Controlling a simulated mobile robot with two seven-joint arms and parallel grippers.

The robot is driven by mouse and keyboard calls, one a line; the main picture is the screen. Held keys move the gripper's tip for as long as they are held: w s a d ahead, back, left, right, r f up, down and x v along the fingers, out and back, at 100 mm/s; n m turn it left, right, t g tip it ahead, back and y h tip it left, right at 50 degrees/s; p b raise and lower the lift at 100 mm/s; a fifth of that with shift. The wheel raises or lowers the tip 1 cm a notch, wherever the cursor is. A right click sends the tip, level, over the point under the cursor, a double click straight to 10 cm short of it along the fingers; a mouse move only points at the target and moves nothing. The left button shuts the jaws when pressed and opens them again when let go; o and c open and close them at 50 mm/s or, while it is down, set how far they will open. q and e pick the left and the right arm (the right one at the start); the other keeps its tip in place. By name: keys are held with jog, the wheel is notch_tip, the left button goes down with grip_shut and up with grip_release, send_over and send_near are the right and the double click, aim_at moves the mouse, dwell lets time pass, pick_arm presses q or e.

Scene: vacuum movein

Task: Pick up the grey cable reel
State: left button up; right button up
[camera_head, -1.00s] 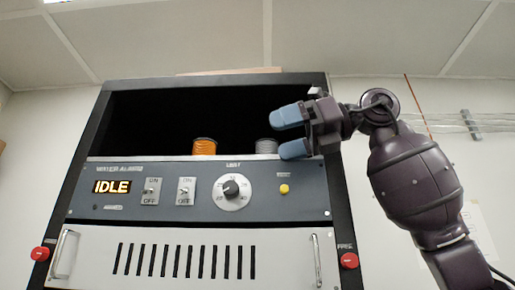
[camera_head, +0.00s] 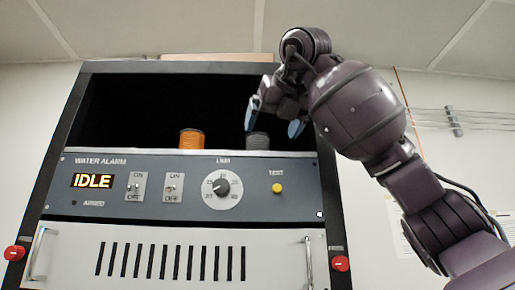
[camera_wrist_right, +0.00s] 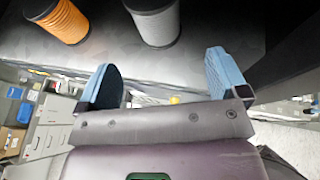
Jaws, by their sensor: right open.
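The grey cable reel (camera_head: 258,141) stands upright on top of the panel unit, inside the dark rack opening, right of the orange reel. In the right wrist view the grey reel (camera_wrist_right: 157,24) is at the top, ahead of the fingers and between their lines, apart from both. My right gripper (camera_head: 274,117) is open and empty, its blue fingertips pointing down in front of and around the grey reel in the head view. The open fingers also show in the right wrist view (camera_wrist_right: 166,80). My left gripper is not in view.
An orange cable reel (camera_head: 191,139) stands to the left on the same surface. The rack frame's right post (camera_head: 333,200) is close to my right arm. The water alarm panel (camera_head: 110,195) with switches, dial and yellow button is below the reels.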

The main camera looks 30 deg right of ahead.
aim_at(262, 136)
jog(key=w, duration=0.2)
jog(key=w+p, duration=0.1)
jog(key=w, duration=0.1)
jog(key=w+d, duration=0.1)
jog(key=w, duration=0.2)
jog(key=shift+p, duration=0.35)
jog(key=shift+w+d+f, duration=0.15)
jog(key=shift+w+f, duration=0.1)
jog(key=shift+w, duration=0.3)
jog(key=c, duration=1)
jog(key=shift+c, duration=0.2)
jog(key=shift+r, duration=0.15)
